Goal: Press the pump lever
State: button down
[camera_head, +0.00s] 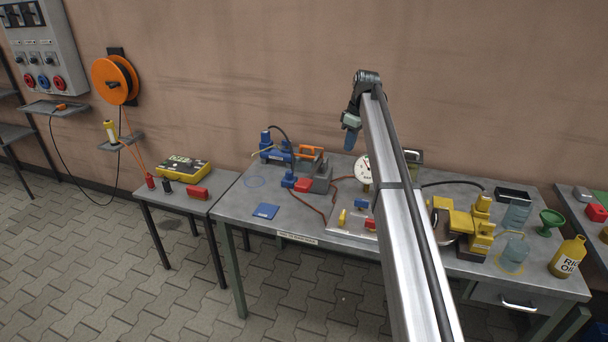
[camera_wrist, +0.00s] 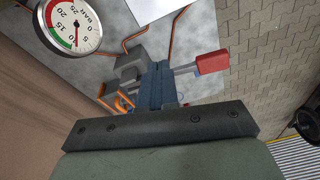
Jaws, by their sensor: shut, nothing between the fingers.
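My gripper (camera_head: 349,138) hangs from the arm above the back of the grey workbench (camera_head: 262,205), pointing down. Its blue fingers (camera_wrist: 155,85) are together and empty in the wrist view. A red grip (camera_wrist: 212,62) on a pale rod shows beside the fingers, apparently farther off; in the head view the red piece (camera_head: 303,185) lies by a blue unit on the left half of the bench. A yellow pump-like unit (camera_head: 478,238) stands right of my arm, which hides part of it. I cannot tell for sure which part is the pump lever.
A pressure gauge (camera_head: 362,168) stands near my arm; its dial (camera_wrist: 73,22) is close in the wrist view. A grey block (camera_head: 319,181) and orange frame (camera_head: 310,151) are at the left. An oil bottle (camera_head: 568,257) and green funnel (camera_head: 550,221) stand at the right.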

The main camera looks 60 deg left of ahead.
aim_at(303, 182)
jog(key=s+a+r+n+h, duration=0.1)
jog(key=s+a+r, duration=0.1)
jog(key=s, duration=0.4)
jog(key=s+a+r+n+h, duration=0.1)
jog(key=s+a+r, duration=0.1)
jog(key=s, duration=0.5)
jog(key=shift+s+a+n, duration=0.2)
jog(key=shift+a+n, duration=0.2)
jog(key=shift+a, duration=0.1)
jog(key=f, duration=0.4)
jog(key=s+d+f, duration=0.1)
jog(key=f, duration=0.9)
jog(key=shift+s+d, duration=0.15)
jog(key=shift+d, duration=0.05)
